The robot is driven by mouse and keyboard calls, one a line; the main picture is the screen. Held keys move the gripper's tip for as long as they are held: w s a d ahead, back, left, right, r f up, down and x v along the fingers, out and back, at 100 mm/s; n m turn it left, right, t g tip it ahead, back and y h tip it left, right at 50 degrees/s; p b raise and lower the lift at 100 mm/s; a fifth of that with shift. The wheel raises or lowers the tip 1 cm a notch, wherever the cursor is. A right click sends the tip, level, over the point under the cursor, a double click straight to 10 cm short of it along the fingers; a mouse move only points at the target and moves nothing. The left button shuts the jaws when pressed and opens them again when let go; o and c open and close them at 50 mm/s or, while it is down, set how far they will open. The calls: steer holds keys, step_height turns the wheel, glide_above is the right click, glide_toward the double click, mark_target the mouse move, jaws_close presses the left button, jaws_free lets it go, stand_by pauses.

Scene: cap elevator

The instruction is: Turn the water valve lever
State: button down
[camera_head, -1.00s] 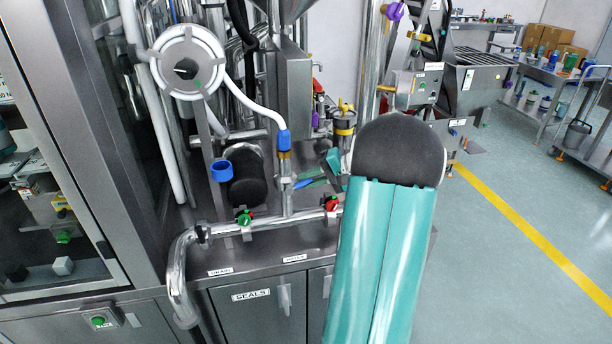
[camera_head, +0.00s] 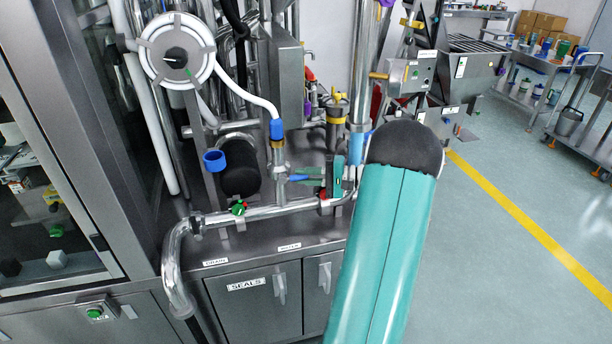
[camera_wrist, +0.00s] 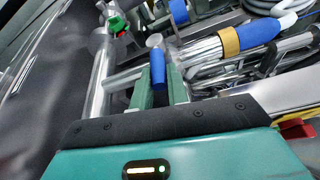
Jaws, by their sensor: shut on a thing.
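The water valve lever is a short blue handle (camera_head: 300,178) sticking out from the steel pipe fitting above the lower pipe in the head view. In the wrist view the blue lever (camera_wrist: 159,72) lies between my green fingers, with a round metal end beyond it. My gripper (camera_head: 312,173) comes in from the right and is shut on the lever; it also shows in the wrist view (camera_wrist: 160,88). My arm covers the area to the right of the valve. The fingers hide part of the lever in both views.
A green-marked knob (camera_head: 239,208) sits on the lower pipe (camera_head: 275,211), left of my gripper. A hose with a blue end (camera_head: 276,129) stands above the fitting. A yellow-and-black part (camera_head: 337,110) is behind. Open floor (camera_head: 500,250) lies to the right.

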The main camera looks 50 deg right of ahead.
steer(key=c, duration=1.4)
jaws_free()
steer(key=shift+o, duration=0.2)
steer(key=f+v, duration=0.1)
steer(key=v, duration=1.2)
steer(key=shift+s+d+r, duration=0.2)
steer(key=shift+s+r, duration=0.1)
steer(key=shift+r, duration=0.15)
steer(key=shift+a, duration=0.1)
